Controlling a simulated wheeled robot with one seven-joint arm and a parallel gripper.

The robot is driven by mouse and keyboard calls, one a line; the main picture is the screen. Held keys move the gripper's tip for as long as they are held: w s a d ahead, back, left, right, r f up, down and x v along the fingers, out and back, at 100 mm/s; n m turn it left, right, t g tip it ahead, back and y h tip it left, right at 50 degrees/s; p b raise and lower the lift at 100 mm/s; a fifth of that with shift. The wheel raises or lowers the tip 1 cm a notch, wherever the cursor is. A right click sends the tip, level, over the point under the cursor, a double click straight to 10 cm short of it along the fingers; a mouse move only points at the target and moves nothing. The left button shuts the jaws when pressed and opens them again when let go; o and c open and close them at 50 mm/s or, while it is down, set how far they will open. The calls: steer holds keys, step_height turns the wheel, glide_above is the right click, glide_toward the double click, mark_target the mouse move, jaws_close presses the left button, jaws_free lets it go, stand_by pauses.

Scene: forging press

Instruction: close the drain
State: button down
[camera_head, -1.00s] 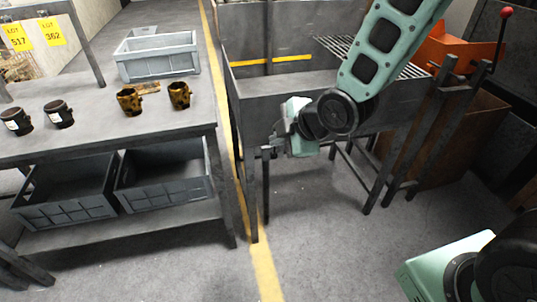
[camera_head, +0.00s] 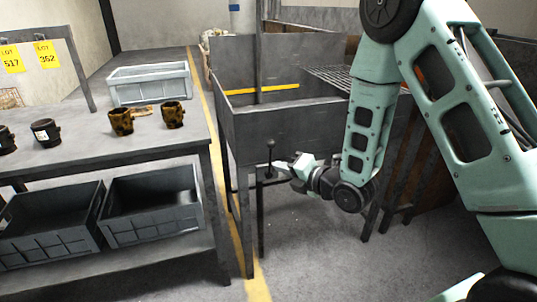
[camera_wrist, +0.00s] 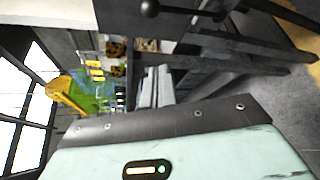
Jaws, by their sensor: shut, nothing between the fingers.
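A grey open-topped tank (camera_head: 285,124) on legs stands in the middle of the head view. A thin dark lever with a black ball knob (camera_head: 271,144) stands about upright at its front, low on the tank. The knob (camera_wrist: 150,8) also shows at the top edge of the wrist view, with its rod running right. My gripper (camera_head: 286,168) is shut and empty, just right of and slightly below the knob. I cannot tell whether it touches the lever's lower part. The drain outlet itself cannot be made out.
A grey workbench (camera_head: 100,148) with several mugs and a light grey crate (camera_head: 150,84) stands left of the tank. Dark crates (camera_head: 150,205) sit on its lower shelf. A tank leg (camera_head: 246,225) stands below the lever. The floor right of it is clear.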

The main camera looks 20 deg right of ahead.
steer(key=w, duration=0.9)
steer(key=shift+w+a+f, duration=0.2)
steer(key=shift+w+a, duration=0.05)
steer(key=shift+a, duration=0.15)
steer(key=shift+d, duration=0.1)
steer(key=d+f+m+t+y+b, duration=0.2)
steer(key=d+f+m+t+b, duration=0.2)
steer(key=d+m+b, duration=0.6)
steer(key=shift+d+f+t+b, duration=0.3)
steer(key=shift+d+f+b, duration=0.5)
steer(key=shift+b, duration=2.15)
steer(key=shift+d, duration=0.25)
